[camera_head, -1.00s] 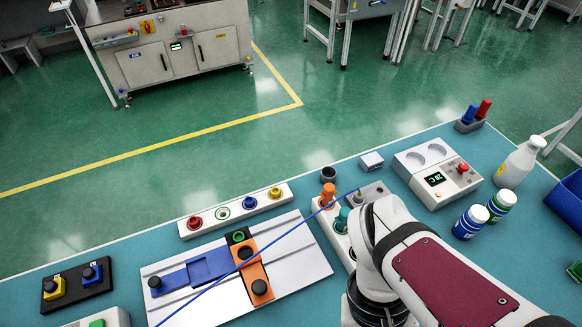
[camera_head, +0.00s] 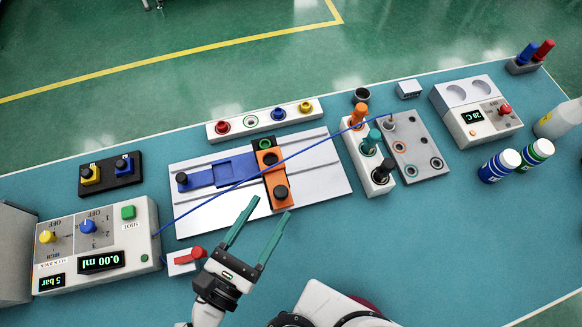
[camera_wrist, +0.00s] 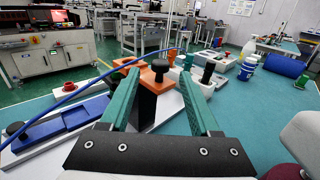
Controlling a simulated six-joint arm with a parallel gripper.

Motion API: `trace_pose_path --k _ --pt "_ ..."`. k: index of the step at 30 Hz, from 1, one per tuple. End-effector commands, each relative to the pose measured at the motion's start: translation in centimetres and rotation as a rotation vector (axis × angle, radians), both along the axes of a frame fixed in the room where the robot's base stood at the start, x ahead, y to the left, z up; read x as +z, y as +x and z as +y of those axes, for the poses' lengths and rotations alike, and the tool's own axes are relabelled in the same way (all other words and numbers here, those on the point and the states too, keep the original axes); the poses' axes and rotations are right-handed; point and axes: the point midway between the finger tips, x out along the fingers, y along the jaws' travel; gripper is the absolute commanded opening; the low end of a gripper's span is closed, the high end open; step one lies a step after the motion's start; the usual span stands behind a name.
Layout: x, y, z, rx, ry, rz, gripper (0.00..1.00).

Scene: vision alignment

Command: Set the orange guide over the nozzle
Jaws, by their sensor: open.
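An orange piece (camera_head: 263,180) with a black knob (camera_head: 280,191) lies across a pale plate (camera_head: 325,170), beside a blue slide (camera_head: 228,170). A smaller orange-topped piece (camera_head: 358,113) stands upright in a white rack (camera_head: 355,153) with teal and black ones; I cannot tell which orange part is the guide. A small metal nozzle-like part (camera_head: 389,122) stands on a grey block (camera_head: 425,148), where the blue tube ends. My gripper (camera_head: 271,207) is open and empty, its teal fingers just short of the black knob. In the wrist view the knob (camera_wrist: 160,68) shows between the fingertips.
The thin blue tube (camera_head: 320,145) crosses above the plate. A dispenser box (camera_head: 105,235) and a red-handled block (camera_head: 187,258) stand left of my gripper. A bar of coloured rings (camera_head: 250,122) lies behind the plate. The front right of the blue table is clear.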

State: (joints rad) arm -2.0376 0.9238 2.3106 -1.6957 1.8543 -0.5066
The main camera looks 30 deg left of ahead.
Motion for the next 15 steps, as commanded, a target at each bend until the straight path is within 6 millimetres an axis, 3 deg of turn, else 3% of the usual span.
trace_pose_path --k 6,10,15 --pt "0.0 5.4 -0.2 -0.007 0.000 0.001 0.63" --pt "0.0 7.4 -0.1 -0.006 0.001 0.001 0.63" --pt "0.0 8.5 -0.1 -0.003 0.001 0.001 0.63"
